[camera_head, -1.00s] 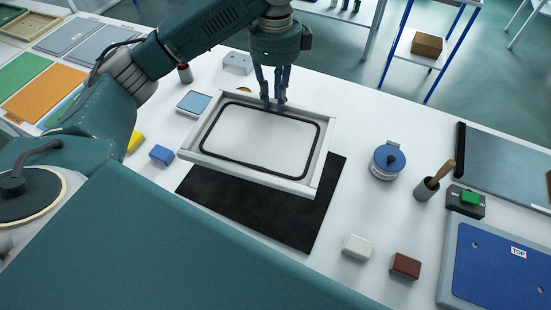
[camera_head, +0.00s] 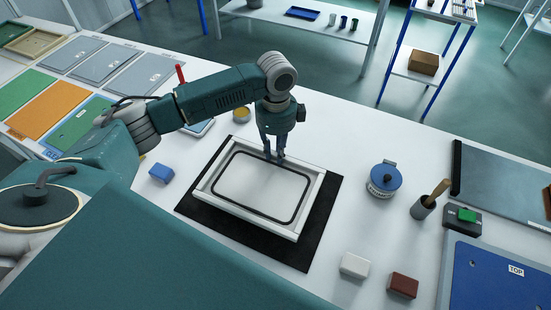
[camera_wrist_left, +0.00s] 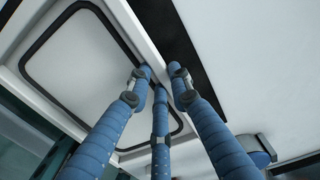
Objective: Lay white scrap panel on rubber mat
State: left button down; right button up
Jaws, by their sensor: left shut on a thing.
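The white scrap panel (camera_head: 262,186) is a shallow white tray-like panel with a raised rim and a black rounded line inside. In the head view it is over the black rubber mat (camera_head: 210,216), which shows around its edges. I cannot tell whether it touches the mat. My left gripper (camera_head: 274,158) is shut on the panel's far rim. In the left wrist view the blue fingers (camera_wrist_left: 158,82) straddle the rim of the panel (camera_wrist_left: 85,60), and a strip of the mat (camera_wrist_left: 182,50) shows beyond it. My right gripper is not in view.
A blue-lidded tin (camera_head: 385,179), a cup with a wooden handle (camera_head: 424,207), a white block (camera_head: 354,265) and a brown block (camera_head: 403,285) stand right of the mat. A blue block (camera_head: 161,173) lies to the left. Coloured panels (camera_head: 50,108) lie at the far left.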

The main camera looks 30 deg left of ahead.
pick_arm(q)
jog(key=shift+f, duration=1.95)
jog(key=c, duration=1.6)
grip_release()
jog(key=shift+o, duration=0.2)
notch_tip(320, 180, up, 12)
jog(key=shift+d+b, duration=0.1)
jog(key=shift+b, duration=0.7)
